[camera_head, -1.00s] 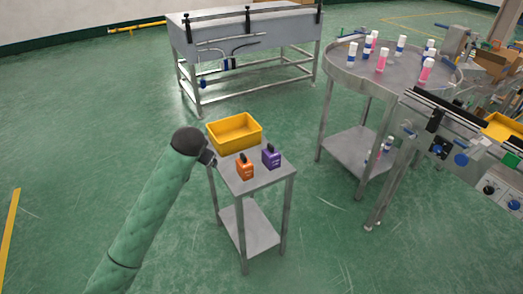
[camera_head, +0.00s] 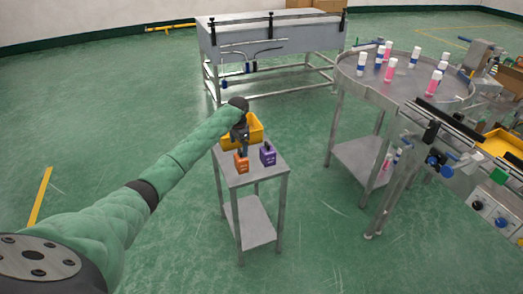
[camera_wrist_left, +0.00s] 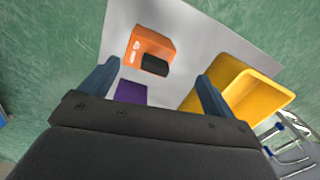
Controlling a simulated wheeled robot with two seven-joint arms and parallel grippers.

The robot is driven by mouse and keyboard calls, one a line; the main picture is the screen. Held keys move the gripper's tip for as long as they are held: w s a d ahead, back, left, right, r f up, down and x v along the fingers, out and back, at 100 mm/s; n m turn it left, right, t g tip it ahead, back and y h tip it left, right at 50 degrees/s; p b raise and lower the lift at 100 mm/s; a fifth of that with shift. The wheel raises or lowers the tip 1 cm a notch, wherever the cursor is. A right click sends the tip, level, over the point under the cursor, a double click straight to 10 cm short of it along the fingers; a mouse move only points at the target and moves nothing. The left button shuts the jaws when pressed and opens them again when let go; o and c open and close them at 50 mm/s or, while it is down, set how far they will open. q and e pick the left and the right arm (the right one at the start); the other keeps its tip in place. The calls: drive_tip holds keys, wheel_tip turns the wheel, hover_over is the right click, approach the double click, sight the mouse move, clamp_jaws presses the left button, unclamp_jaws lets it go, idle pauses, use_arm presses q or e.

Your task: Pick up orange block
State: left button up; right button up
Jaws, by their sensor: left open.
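A purple block (camera_head: 267,156) stands to the right of the orange one. It is partly hidden by the gripper in the wrist view (camera_wrist_left: 131,93). My right gripper is not in view.
A yellow bin (camera_head: 257,131) sits at the back of the small table, close to my left gripper. A round steel table (camera_head: 403,82) with several bottles stands right, beside a conveyor (camera_head: 466,150). A large metal bench (camera_head: 270,38) stands behind. Floor at the left is clear.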

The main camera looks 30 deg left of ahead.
sight(242, 158)
use_arm(q)
drive_tip(key=shift+d+f+m, duration=0.25)
drive_tip(key=shift+d+m, duration=0.05)
drive_tip(key=shift+d, duration=0.2)
drive_tip(key=shift+s+d+m+h, duration=0.1)
drive_tip(key=shift+d+m+h, duration=0.15)
drive_tip(key=shift+m+h, duration=0.2)
drive_tip(key=shift+a+f+m, duration=0.15)
drive_tip(key=shift+a+m, duration=0.05)
drive_tip(key=shift+m, duration=0.05)
drive_tip(key=shift+d+f+p, duration=0.25)
drive_tip(key=shift+f+p, duration=0.15)
drive_tip(key=shift+f, duration=0.15)
wheel_tip(242, 158, down, 6)
drive_tip(key=shift+a+r+p, duration=0.15)
drive_tip(key=shift+r+p, duration=0.1)
drive_tip(key=shift+p, duration=0.7)
drive_tip(key=shift+f, duration=0.55)
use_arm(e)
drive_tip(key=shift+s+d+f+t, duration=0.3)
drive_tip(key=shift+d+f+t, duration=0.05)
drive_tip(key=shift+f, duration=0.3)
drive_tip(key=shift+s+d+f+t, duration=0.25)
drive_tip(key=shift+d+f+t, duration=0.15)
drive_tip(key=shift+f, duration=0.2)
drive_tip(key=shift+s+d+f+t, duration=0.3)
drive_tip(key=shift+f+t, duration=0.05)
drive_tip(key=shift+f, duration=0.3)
